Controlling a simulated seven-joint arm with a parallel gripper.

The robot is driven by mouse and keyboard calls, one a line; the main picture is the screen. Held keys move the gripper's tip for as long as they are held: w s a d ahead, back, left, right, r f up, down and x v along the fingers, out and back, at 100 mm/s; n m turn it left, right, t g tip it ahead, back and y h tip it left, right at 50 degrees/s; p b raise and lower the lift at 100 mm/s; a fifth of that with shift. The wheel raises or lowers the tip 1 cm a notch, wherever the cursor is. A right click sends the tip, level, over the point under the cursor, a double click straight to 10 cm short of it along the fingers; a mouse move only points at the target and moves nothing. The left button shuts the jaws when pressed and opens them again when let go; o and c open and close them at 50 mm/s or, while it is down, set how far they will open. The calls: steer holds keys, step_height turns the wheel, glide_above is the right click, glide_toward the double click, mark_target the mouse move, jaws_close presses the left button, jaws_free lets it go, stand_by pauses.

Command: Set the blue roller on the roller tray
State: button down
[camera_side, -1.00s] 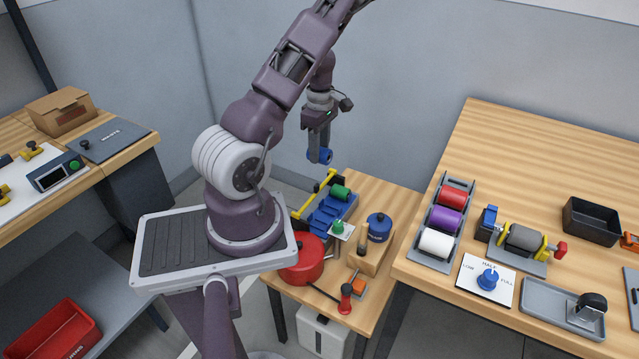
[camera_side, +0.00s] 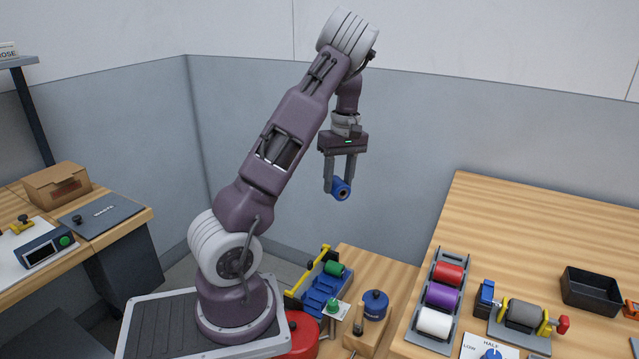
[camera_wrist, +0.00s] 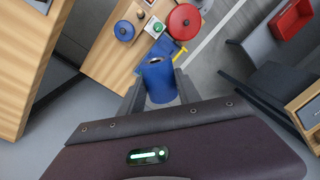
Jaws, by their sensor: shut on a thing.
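My gripper (camera_side: 338,187) is shut on the blue roller (camera_side: 341,191) and holds it in the air, well above the tables. The roller (camera_wrist: 158,82) also shows between the fingers in the wrist view. A grey tray (camera_side: 417,340) on the right-hand wooden table holds a red roller (camera_side: 447,272), a purple roller (camera_side: 442,296) and a white roller (camera_side: 434,322) in a row. A blue stepped rack (camera_side: 314,297) on the lower small table holds a green roller (camera_side: 335,268). I cannot tell by label which is the roller tray. My gripper is apart from both.
A grey roller in a yellow-ended stand (camera_side: 523,315) is right of the grey tray, with a black bin (camera_side: 590,291) beyond. The air around my gripper is clear.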

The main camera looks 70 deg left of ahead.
steer(key=w+d+m+t+y, duration=0.1)
steer(key=w+d+m, duration=0.9)
steer(key=w+m, duration=0.3)
steer(key=w+d+m+t+y, duration=0.1)
steer(key=w+d+m+t, duration=0.1)
steer(key=w+d+m, duration=1.1)
steer(key=shift+s+a+f+m, duration=0.45)
steer(key=shift+a+f, duration=0.2)
steer(key=shift+f, duration=1.35)
steer(key=shift+s+a+f+m, duration=0.4)
steer(key=shift+a+f, duration=0.25)
steer(key=shift+f, duration=1.35)
steer(key=shift+s+a+f+m, duration=0.45)
steer(key=shift+a+f, duration=0.2)
steer(key=shift+f, duration=1.35)
steer(key=c, duration=0.8)
jaws_free()
steer(key=shift+f, duration=0.1)
steer(key=shift+o, duration=0.4)
